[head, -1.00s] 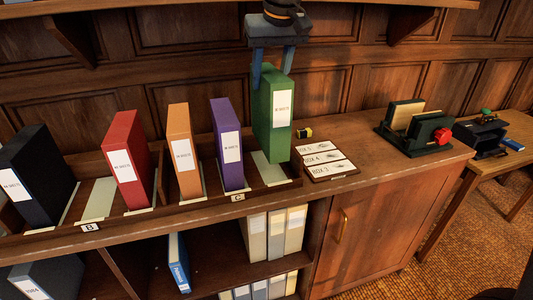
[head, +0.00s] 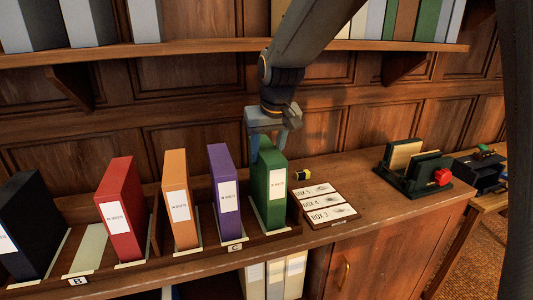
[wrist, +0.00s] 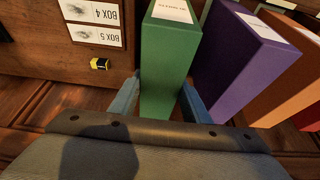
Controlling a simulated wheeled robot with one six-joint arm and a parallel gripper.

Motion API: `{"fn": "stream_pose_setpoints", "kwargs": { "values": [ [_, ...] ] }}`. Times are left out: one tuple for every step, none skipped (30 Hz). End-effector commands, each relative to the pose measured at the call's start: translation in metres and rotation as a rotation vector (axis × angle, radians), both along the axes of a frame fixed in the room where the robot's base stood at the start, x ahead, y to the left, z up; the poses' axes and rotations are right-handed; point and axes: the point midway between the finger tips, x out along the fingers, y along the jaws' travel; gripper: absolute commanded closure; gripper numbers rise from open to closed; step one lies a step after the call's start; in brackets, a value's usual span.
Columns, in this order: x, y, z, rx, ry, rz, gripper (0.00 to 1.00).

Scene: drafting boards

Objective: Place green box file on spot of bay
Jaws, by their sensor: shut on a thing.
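The green box file (head: 270,190) stands upright at the right end of the rack, just right of the purple box file (head: 224,190), in the bay marked C. It appears to rest on the pale spot there, which it mostly covers. My gripper (head: 266,147) is shut on the green file's upper part from above. In the wrist view the blue fingers (wrist: 158,100) lie on both sides of the green file (wrist: 168,55), with the purple file (wrist: 236,60) beside it.
Orange (head: 180,205), red (head: 122,210) and black (head: 32,225) files stand to the left. An empty pale spot (head: 86,248) lies in bay B. A card board (head: 325,205) and a small yellow-black object (head: 301,175) lie right of the rack. A shelf (head: 200,53) hangs above.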

Motion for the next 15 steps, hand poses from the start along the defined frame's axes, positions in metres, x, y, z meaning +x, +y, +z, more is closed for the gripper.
{"fn": "stream_pose_setpoints", "kwargs": {
  "values": [
    [0.0003, -0.0001, -0.0033, 0.001, -0.002, 0.0, 1.0],
    [0.0004, -0.0002, -0.0055, 0.001, -0.002, -0.001, 1.0],
    [0.0007, -0.0003, -0.0073, 0.001, -0.003, -0.001, 1.0],
    [0.0008, -0.0004, -0.0082, 0.001, -0.004, -0.001, 1.0],
    [0.001, -0.0003, -0.0086, 0.001, -0.004, -0.001, 1.0],
    [0.0011, -0.0004, -0.0087, 0.002, -0.005, -0.001, 1.0],
    [0.0013, -0.0005, -0.0086, 0.002, -0.005, -0.001, 1.0],
    [0.0013, -0.0005, -0.0086, 0.002, -0.005, -0.001, 1.0],
    [0.0013, -0.0006, -0.0086, 0.001, -0.005, -0.001, 1.0],
    [0.0012, -0.0006, -0.0088, 0.001, -0.005, -0.001, 1.0],
    [0.0013, -0.0007, -0.0088, 0.001, -0.005, -0.001, 1.0],
    [0.0012, -0.0007, -0.0091, 0.001, -0.005, -0.001, 1.0],
    [0.0012, -0.0007, -0.0098, 0.001, -0.005, -0.001, 1.0],
    [0.0012, -0.0007, -0.0105, 0.001, -0.005, -0.001, 1.0],
    [0.0013, -0.0007, -0.0117, 0.001, -0.005, -0.001, 1.0]
  ]
}}
